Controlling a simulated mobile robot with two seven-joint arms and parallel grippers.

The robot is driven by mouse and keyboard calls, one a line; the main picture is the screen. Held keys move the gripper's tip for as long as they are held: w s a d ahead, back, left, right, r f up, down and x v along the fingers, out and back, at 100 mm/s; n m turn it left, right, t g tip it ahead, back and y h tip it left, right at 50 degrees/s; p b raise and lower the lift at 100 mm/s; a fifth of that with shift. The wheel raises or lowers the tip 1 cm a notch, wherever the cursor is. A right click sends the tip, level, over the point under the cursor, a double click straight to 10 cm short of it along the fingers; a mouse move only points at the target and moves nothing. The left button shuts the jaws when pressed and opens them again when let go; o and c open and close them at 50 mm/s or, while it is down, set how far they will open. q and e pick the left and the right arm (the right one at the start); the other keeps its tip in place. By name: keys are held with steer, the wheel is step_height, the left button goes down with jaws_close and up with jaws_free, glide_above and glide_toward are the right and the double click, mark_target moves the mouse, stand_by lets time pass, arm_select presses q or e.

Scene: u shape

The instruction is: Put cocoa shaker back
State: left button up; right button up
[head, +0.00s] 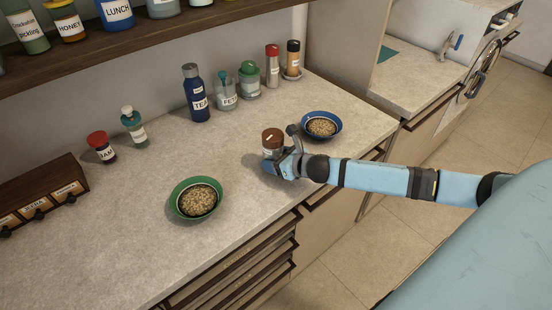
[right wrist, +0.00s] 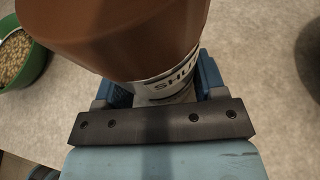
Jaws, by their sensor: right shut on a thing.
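A shaker with a brown lid and white label (head: 272,137) is between the fingers of my right gripper (head: 277,165) over the counter. My left gripper is not in view.
A green bowl (head: 178,212) and a blue bowl (head: 338,132) of grains flank the shaker. Several jars stand along the wall, including a blue tea bottle (head: 198,100) and a round holder (head: 291,76) with an orange-brown shaker (head: 293,56). A wooden shelf (head: 190,24) hangs above.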

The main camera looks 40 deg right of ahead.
steer(key=o, duration=1.1)
steer(key=shift+r, duration=0.15)
steer(key=shift+s+d, duration=0.1)
steer(key=shift+s, duration=0.2)
steer(key=b+v, duration=0.1)
steer(key=v, duration=0.8)
steer(key=shift+s+d, duration=0.1)
steer(key=shift+s, duration=0.1)
steer(key=shift+v, duration=1)
